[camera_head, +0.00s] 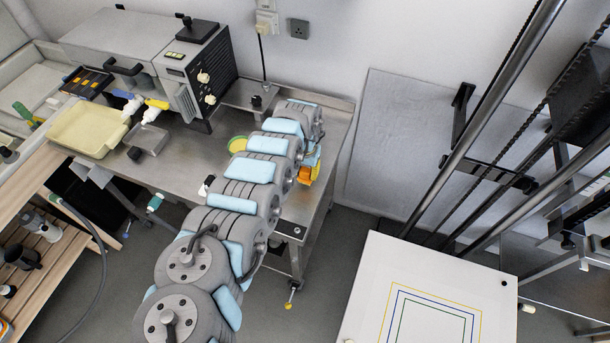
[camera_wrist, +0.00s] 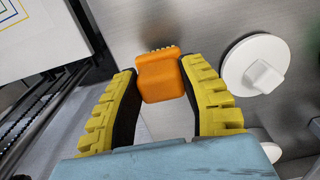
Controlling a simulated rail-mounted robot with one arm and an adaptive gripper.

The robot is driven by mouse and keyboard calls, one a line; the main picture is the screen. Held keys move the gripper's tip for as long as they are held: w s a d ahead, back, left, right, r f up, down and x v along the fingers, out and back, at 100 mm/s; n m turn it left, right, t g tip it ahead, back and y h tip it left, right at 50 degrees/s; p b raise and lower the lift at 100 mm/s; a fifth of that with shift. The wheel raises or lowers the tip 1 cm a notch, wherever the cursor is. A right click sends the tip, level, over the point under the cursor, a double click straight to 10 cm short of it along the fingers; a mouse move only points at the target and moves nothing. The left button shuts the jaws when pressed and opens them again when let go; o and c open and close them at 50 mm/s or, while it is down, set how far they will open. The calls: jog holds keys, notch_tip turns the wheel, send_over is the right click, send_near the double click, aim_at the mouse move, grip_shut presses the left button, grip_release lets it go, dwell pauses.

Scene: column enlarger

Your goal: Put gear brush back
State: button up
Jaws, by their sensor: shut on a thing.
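The gear brush (camera_wrist: 160,78), an orange block with a row of pale yellow bristles at its far end, sits between the yellow ribbed fingers of my gripper (camera_wrist: 160,70) in the wrist view. The fingers are shut on its sides, and the bristles point away from my palm. In the head view an orange patch (camera_head: 306,174) shows beside my arm over the right part of the metal bench. My arm hides most of the gripper there. I cannot tell whether the brush touches the bench top.
A white disc with a raised square knob (camera_wrist: 257,64) is right of the brush in the wrist view. The metal bench (camera_head: 180,165) also carries a cream tray (camera_head: 88,128), a small metal tray (camera_head: 150,138) and a grey machine (camera_head: 195,75). A white board (camera_head: 420,290) is at lower right.

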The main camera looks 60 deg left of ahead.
aim_at(305, 170)
jog(key=shift+s+f, duration=0.1)
jog(key=shift+f, duration=0.7)
jog(key=shift+f, duration=0.15)
jog(key=o, duration=1.2)
jog(key=shift+c, duration=0.2)
jog(key=shift+a, duration=0.1)
notch_tip(305, 170, up, 5)
jog(key=shift+r+p, duration=0.15)
jog(key=shift+p, duration=0.3)
jog(key=shift+r, duration=3.5)
